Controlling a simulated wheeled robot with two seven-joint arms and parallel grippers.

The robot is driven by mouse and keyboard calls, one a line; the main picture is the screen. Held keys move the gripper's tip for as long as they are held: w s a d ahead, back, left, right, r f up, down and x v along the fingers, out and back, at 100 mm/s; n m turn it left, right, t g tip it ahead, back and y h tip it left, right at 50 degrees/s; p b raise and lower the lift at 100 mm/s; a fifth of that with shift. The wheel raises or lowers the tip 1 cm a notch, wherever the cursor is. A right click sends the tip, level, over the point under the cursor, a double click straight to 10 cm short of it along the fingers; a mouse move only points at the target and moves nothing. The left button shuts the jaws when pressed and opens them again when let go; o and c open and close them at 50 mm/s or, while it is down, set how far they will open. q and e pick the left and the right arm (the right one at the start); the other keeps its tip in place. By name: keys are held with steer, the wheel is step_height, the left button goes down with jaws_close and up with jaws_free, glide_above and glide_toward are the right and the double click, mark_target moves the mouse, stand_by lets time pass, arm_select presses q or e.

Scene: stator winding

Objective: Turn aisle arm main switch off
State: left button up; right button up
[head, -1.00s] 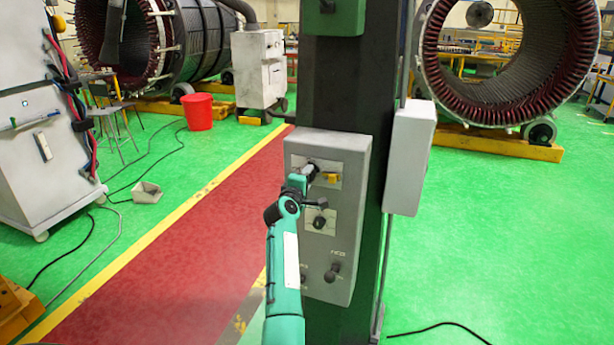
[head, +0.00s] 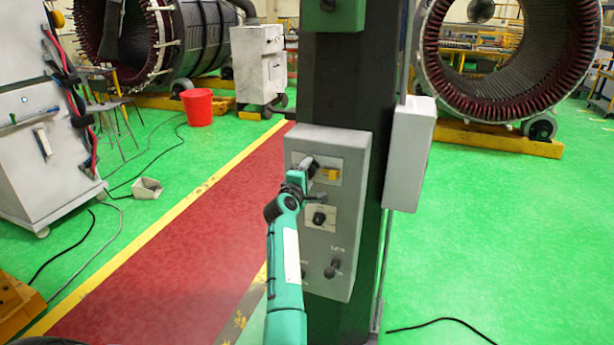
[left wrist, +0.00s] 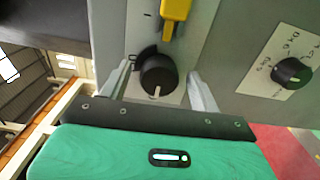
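My left gripper (head: 312,170) is at this top plate. In the left wrist view its two fingers (left wrist: 160,88) are spread, one on each side of the knob, with gaps visible. The right gripper is not in view.
A grey box (head: 410,155) juts from the column's right side. The red walkway (head: 190,250) and green floor around are mostly clear.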

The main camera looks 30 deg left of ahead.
arm_select(q)
steer(key=b+v, duration=0.4)
steer(key=v, duration=0.9)
steer(key=shift+s, duration=0.4)
steer(key=shift+d+f, duration=0.1)
steer(key=shift+f, duration=0.05)
